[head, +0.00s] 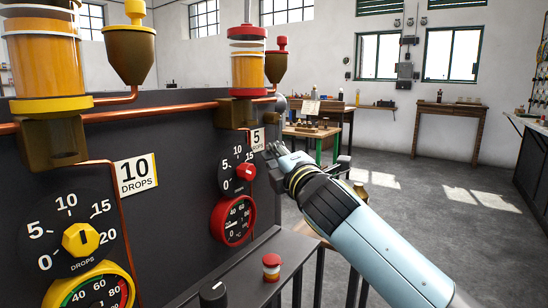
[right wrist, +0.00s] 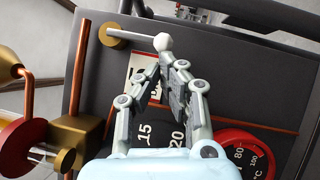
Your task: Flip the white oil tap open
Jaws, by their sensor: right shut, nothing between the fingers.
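The white oil tap shows in the right wrist view as a white ball knob (right wrist: 162,42) on a thin lever. The lever runs left to a brass body (right wrist: 110,35) near the panel's edge. My right gripper (right wrist: 161,66) is shut and empty, its fingertips just below the white knob. I cannot tell whether they touch it. In the head view my right gripper (head: 274,152) is at the far end of the dark panel, beside the "5 drops" sign (head: 257,139), and I cannot make out the tap there. My left gripper is not in view.
The dark panel (head: 180,140) carries a red knob dial (head: 244,171), a red gauge (head: 234,220) and a yellow knob dial (head: 80,239). Glass oilers (head: 248,72) and copper pipes stand above it. A red-and-yellow knob (head: 271,266) sits on the ledge. Open floor lies to the right.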

